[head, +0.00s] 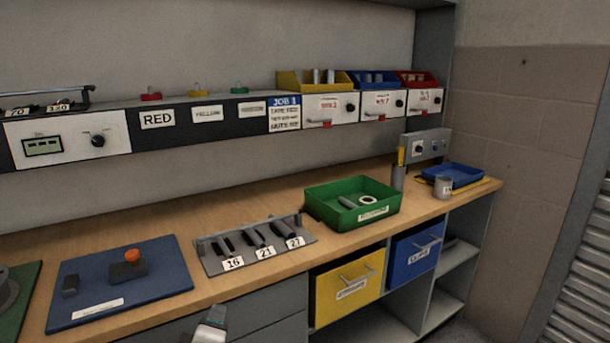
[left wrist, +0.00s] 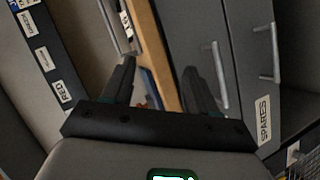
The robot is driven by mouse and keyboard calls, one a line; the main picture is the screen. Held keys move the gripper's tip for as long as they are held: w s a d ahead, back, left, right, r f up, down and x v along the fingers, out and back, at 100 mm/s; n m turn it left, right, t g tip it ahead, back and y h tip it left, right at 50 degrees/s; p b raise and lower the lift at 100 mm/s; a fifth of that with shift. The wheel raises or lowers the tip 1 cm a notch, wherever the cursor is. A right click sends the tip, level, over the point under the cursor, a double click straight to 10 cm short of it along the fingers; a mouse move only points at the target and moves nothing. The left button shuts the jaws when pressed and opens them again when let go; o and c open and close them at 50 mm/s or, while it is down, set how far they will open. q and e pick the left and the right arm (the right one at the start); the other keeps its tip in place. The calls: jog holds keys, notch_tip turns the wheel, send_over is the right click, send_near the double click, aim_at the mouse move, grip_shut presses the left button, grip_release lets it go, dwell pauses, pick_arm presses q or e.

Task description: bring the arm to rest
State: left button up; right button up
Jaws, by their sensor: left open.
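My left gripper (left wrist: 158,76) shows in the left wrist view with its two dark fingers apart and nothing between them. The view is tilted, with the wooden bench edge running behind the fingers and grey drawer fronts to the right. The fingers look clear of the bench and drawers, though the exact distance is hard to tell. In the head view only a small grey part of my arm shows at the bottom edge, in front of the drawers; its fingers are not visible there. My right gripper is in neither view.
The wooden bench (head: 150,222) holds a blue mat (head: 165,285), a grey tool rack (head: 215,263), a green tray (head: 318,215) and a blue tray (head: 480,180). Yellow (head: 325,299) and blue (head: 402,270) bins sit below. A shelf (head: 190,141) with labelled panels runs above.

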pick_arm(q)
jog(key=s+d+f+m+g+h, duration=0.1)
jog(key=s+f+m+g, duration=0.15)
jog(key=f, duration=0.55)
jog(key=s+d+f+m+g+h, duration=0.1)
jog(key=f+m, duration=0.2)
jog(key=f, duration=0.4)
jog(key=s+d+f+m+g+h, duration=0.2)
jog(key=s+f+m+g, duration=0.25)
jog(key=s+f, duration=0.6)
jog(key=s+d+f+m+g+h, duration=0.1)
jog(key=s+f+m+g+h, duration=0.3)
jog(key=s+f, duration=0.65)
notch_tip(320, 180, up, 16)
jog(key=s+g+y+p, duration=0.1)
jog(key=s+y+p, duration=0.1)
jog(key=p, duration=1.3)
jog(key=shift+s+d+n+g, duration=0.3)
jog(key=shift+s+n, duration=0.1)
jog(key=shift+w+f, duration=0.1)
jog(key=shift+o, duration=0.2)
jog(key=shift+a, duration=0.1)
